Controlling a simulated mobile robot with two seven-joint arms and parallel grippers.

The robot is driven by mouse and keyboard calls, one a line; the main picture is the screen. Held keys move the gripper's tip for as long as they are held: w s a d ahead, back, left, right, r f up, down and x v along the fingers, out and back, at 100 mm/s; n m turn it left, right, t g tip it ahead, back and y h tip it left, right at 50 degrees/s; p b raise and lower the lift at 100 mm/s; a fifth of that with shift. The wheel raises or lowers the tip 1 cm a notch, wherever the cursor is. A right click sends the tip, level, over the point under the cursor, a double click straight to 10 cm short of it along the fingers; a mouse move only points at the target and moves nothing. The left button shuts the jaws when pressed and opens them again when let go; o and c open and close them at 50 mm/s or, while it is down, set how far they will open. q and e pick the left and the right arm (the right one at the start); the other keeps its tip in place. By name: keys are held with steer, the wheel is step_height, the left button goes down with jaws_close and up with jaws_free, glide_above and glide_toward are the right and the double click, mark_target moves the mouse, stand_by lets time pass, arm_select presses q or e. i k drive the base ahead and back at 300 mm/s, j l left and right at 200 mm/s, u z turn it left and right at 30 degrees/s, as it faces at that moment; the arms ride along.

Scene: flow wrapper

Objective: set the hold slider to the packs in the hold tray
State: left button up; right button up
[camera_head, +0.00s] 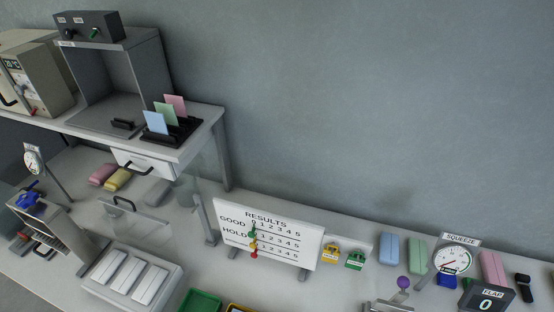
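The white RESULTS board (300,236) stands on the bench at the lower centre, with rows marked GOOD and HOLD and a further row below. A green knob (252,232), a yellow knob (253,244) and a red knob (254,254) sit one above another at the low-number left end. The yellow one appears to belong to the HOLD row. A green tray (200,301) and a yellow-edged tray (237,308) are cut off by the bottom edge. I cannot see what the yellow-edged tray holds, nor which is the hold tray. Neither gripper is in view.
Yellow (330,254) and green (355,260) tags stand right of the board. Blue (389,248), green (417,252) and pink (491,267) packs lie near the SQUEEZE gauge (452,260). A white slotted block (130,277) stands left; a raised shelf (190,140) is behind.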

mark_target(253, 245)
steer(key=l+u, duration=0.15)
steer(key=u, duration=0.15)
steer(key=k+j, duration=0.35)
steer(key=k, duration=0.5)
steer(key=i, duration=0.4)
steer(key=u, duration=0.05)
